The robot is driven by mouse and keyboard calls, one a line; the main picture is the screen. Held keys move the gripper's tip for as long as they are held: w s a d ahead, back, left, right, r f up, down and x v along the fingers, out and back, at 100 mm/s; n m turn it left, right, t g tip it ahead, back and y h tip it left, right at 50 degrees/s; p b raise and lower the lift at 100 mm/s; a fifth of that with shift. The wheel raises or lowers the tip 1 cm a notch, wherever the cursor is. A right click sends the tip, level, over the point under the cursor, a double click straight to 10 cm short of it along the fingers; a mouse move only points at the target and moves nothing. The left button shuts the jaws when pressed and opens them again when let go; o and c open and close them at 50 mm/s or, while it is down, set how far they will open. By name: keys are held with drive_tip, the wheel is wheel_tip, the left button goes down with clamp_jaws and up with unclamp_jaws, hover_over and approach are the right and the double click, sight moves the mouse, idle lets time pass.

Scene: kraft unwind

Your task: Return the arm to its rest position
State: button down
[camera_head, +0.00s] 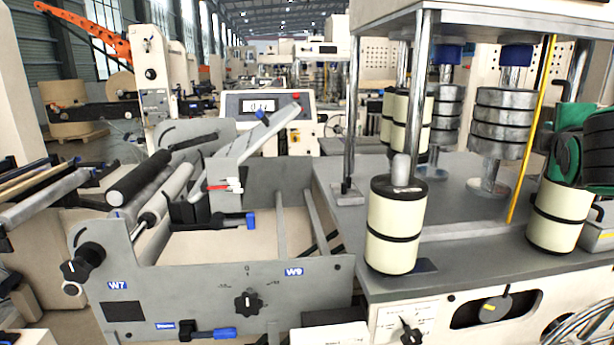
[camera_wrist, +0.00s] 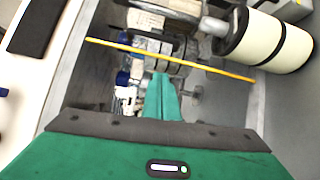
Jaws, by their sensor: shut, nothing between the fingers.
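My gripper (camera_wrist: 163,97) shows in the wrist view as two green fingers lying together, shut with nothing between them. Its wide green body fills the bottom of that view. In the head view a green and black part of my arm (camera_head: 590,140) is at the right edge, beside and above a cream roller with black bands (camera_head: 558,215). The fingertips cannot be made out there. In the wrist view a similar cream roller (camera_wrist: 265,42) is at the upper right, apart from the fingers, and a yellow rod (camera_wrist: 200,67) crosses beyond them.
In the head view, a grey machine deck (camera_head: 455,262) carries another cream roller (camera_head: 393,225), metal posts (camera_head: 352,110) and stacked grey discs (camera_head: 502,125). A yellow rod (camera_head: 532,130) stands close left of my arm. A roller frame (camera_head: 225,290) is at the left.

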drive_tip(key=s+a+f+m+g+y, duration=0.1)
drive_tip(key=s+f+m+g, duration=0.3)
drive_tip(key=f, duration=0.4)
drive_tip(key=s+f+m+g+y, duration=0.2)
drive_tip(key=s+f+m, duration=0.1)
drive_tip(key=s+f, duration=0.3)
drive_tip(key=s+a+f+m+g+y, duration=0.1)
drive_tip(key=s+f+m+g, duration=0.25)
drive_tip(key=f, duration=0.55)
drive_tip(key=s+a+f+m+g+y, duration=0.2)
drive_tip(key=s+a+f+m+g, duration=0.1)
drive_tip(key=s, duration=0.5)
drive_tip(key=s+a+f+m+g+y, duration=0.3)
drive_tip(key=s+a+f+m, duration=0.2)
drive_tip(key=s, duration=0.4)
drive_tip(key=shift+a+f+m, duration=0.2)
drive_tip(key=shift+f+m, duration=0.05)
drive_tip(key=shift+m, duration=0.2)
drive_tip(key=shift+w+f, duration=0.25)
drive_tip(key=shift+w, duration=0.4)
